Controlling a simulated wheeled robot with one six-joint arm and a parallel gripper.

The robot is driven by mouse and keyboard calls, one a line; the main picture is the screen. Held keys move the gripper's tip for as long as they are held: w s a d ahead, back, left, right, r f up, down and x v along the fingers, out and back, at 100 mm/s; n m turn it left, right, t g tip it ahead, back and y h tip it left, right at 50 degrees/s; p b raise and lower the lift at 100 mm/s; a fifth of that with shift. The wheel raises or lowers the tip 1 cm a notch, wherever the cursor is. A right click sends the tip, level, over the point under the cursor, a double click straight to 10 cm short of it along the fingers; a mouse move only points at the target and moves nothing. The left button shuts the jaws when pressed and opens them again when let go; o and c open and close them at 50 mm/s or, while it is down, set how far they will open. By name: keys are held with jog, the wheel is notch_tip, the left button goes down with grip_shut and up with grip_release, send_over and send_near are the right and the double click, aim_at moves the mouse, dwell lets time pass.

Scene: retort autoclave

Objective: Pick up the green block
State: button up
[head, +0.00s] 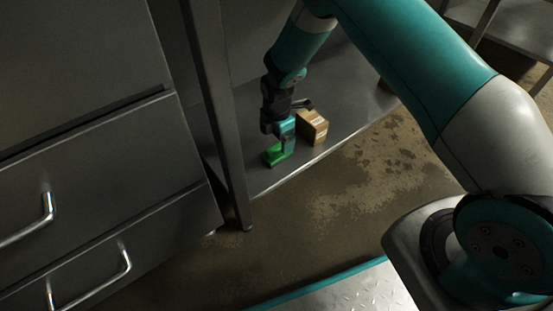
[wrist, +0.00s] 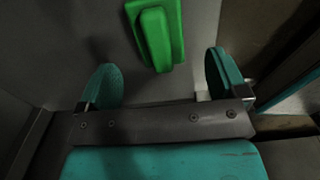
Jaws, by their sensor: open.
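The green block (head: 273,156) lies on the low metal shelf, near its front left corner, in the head view. In the wrist view the green block (wrist: 157,36) is at the top centre, ahead of the fingers and between their lines, with a narrower raised part on a wider base. My gripper (head: 283,147) is right above or beside the block in the head view and hides part of it. In the wrist view my gripper (wrist: 165,82) has its two teal fingers wide apart, with nothing between them. I cannot tell whether a finger touches the block.
A small brown cardboard box (head: 313,127) stands on the shelf (head: 345,108) just right of my gripper. A metal table leg (head: 222,120) rises close on the left. A drawer cabinet (head: 90,190) with bar handles fills the left. Open stained floor (head: 370,180) lies in front.

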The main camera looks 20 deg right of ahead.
aim_at(277, 147)
jog(key=shift+f+b, duration=2.4)
jog(key=shift+f, duration=0.8)
jog(key=shift+r, duration=0.15)
jog(key=c, duration=1)
notch_tip(277, 147, up, 20)
jog(key=p, duration=1.1)
jog(key=shift+c, duration=0.2)
jog(key=shift+o, duration=0.5)
